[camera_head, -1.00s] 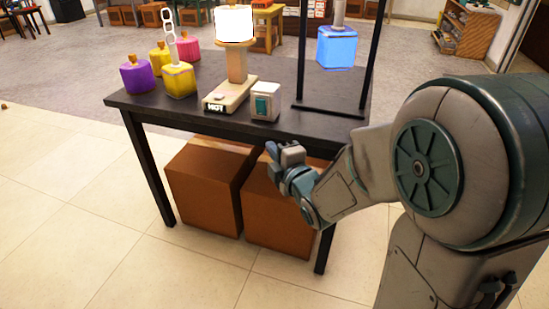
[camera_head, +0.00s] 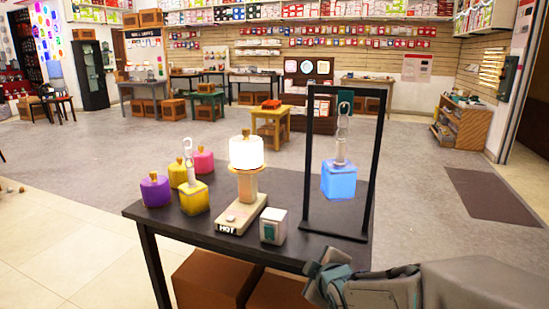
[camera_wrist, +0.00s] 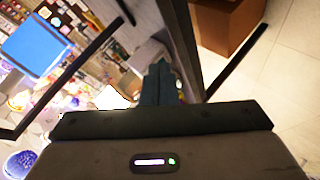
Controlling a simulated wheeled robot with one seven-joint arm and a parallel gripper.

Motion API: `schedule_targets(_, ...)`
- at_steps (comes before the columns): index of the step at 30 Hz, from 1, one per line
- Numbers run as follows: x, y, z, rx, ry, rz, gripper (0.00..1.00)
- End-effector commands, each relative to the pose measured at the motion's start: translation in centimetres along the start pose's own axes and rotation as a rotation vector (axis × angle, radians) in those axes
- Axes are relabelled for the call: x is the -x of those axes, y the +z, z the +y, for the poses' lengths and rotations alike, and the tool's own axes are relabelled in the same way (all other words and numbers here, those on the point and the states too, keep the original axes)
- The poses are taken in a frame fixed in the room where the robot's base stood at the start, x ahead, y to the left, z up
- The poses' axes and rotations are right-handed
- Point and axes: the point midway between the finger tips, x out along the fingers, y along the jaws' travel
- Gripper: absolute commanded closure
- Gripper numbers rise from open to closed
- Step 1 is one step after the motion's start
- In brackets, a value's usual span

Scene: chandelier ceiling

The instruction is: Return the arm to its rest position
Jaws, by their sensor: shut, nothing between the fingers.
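My arm reaches in from the lower right of the head view. My gripper (camera_head: 328,276) is at the near right edge of the dark table (camera_head: 290,190), close to the table edge; I cannot tell the exact gap. In the wrist view my gripper (camera_wrist: 160,75) shows its fingers together with nothing between them. The table's underside and the rest of my arm are partly cut off or hidden.
On the table are a glowing lamp (camera_head: 246,152) on a stand marked HOT, a small white box (camera_head: 273,226), purple (camera_head: 155,191), yellow (camera_head: 194,198) and pink (camera_head: 203,160) pieces, and a blue block (camera_head: 338,180) hanging in a black frame (camera_head: 307,150). Brown boxes (camera_head: 212,282) stand underneath.

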Motion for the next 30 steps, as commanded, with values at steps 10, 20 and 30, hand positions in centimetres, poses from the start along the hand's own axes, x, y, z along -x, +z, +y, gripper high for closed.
schedule_targets(10,11.8,0.4,4.7,-0.542,-0.174,-0.364,1.0)
schedule_targets(20,22.9,-0.6,5.7,-0.977,-0.263,-0.699,1.0)
schedule_targets(30,25.5,-0.8,5.3,-1.079,-0.281,-0.793,1.0)
